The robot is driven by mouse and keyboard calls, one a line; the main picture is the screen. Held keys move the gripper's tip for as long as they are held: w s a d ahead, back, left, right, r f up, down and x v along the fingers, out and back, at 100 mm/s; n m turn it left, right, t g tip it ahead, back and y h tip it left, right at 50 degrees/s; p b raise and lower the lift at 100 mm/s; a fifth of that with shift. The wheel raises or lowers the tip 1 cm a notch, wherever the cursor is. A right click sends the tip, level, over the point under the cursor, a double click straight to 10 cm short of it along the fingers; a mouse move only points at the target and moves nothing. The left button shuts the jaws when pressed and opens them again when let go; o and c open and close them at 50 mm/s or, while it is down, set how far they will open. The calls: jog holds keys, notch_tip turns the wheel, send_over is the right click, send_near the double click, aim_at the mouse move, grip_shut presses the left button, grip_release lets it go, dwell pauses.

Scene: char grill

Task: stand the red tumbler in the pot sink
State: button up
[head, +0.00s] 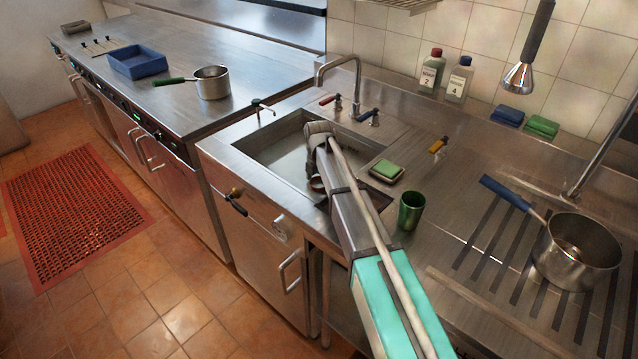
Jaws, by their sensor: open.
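The pot sink (258,150) is the square steel basin set into the counter in the middle of the head view. A small reddish-brown round rim (316,184) shows in the sink beside my arm; it looks like the red tumbler, mostly hidden by the arm. I cannot tell whether it stands upright. My arm reaches over the sink's front right part, and my gripper (312,170) points down into it, largely hidden behind my own wrist. The gripper is open, close to the reddish rim; whether they touch is hidden.
A green tumbler (411,210) and a green sponge on a dish (386,170) stand right of the sink. A tap (340,62) arches over its back edge. A blue-handled pot (575,252) sits on the drainer at right. A green-handled pan (212,82) stands left.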

notch_tip(320, 180, up, 10)
jog(key=p, duration=0.9)
dwell(0.3)
